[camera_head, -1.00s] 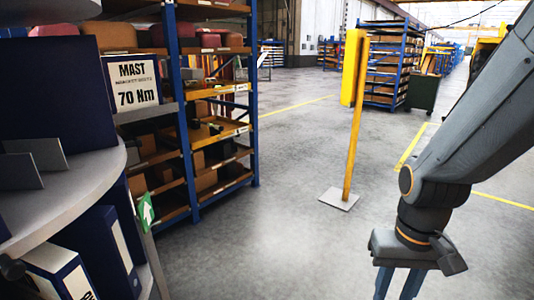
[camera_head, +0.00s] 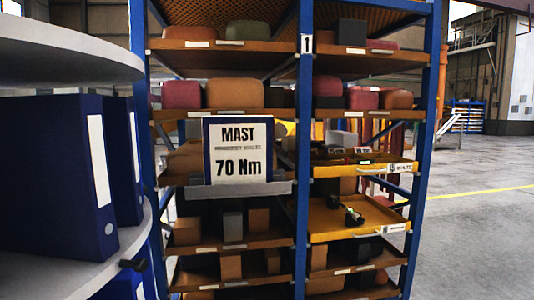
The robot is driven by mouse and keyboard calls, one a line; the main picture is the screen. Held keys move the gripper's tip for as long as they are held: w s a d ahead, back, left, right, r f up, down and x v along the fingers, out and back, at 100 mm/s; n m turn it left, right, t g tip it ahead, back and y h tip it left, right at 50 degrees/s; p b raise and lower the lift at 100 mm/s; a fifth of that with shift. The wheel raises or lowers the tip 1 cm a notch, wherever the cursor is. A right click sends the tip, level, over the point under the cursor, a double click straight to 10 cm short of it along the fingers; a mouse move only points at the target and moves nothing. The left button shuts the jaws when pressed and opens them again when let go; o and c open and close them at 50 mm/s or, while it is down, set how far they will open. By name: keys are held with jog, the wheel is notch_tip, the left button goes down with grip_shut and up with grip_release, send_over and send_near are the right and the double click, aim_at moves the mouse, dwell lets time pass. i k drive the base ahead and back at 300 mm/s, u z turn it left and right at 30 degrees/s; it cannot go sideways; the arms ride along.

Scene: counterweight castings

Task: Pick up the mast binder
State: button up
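A large blue binder (camera_head: 45,180) with a white spine label stands upright on a round grey shelf at the left. A second blue binder (camera_head: 122,160) stands just behind it. Part of another blue binder (camera_head: 126,286) shows on a lower level. No writing is readable on these spines, so I cannot tell which is the mast binder. A blue-framed sign (camera_head: 238,150) reading "MAST" and "70 Nm" stands on a grey ledge in the middle. My gripper is out of view.
A blue-framed rack (camera_head: 303,150) with orange-brown shelves of castings and boxes fills the middle. A yellow tray (camera_head: 345,220) sticks out of it at the right. The round shelf's upper tier (camera_head: 60,55) overhangs the binders. Open grey floor (camera_head: 475,235) lies to the right.

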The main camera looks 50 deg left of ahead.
aim_at(238, 149)
jog(key=u, duration=0.2)
jog(key=i, duration=1.6)
jog(key=u, duration=1.15)
jog(key=i, duration=0.95)
jog(key=u, duration=0.9)
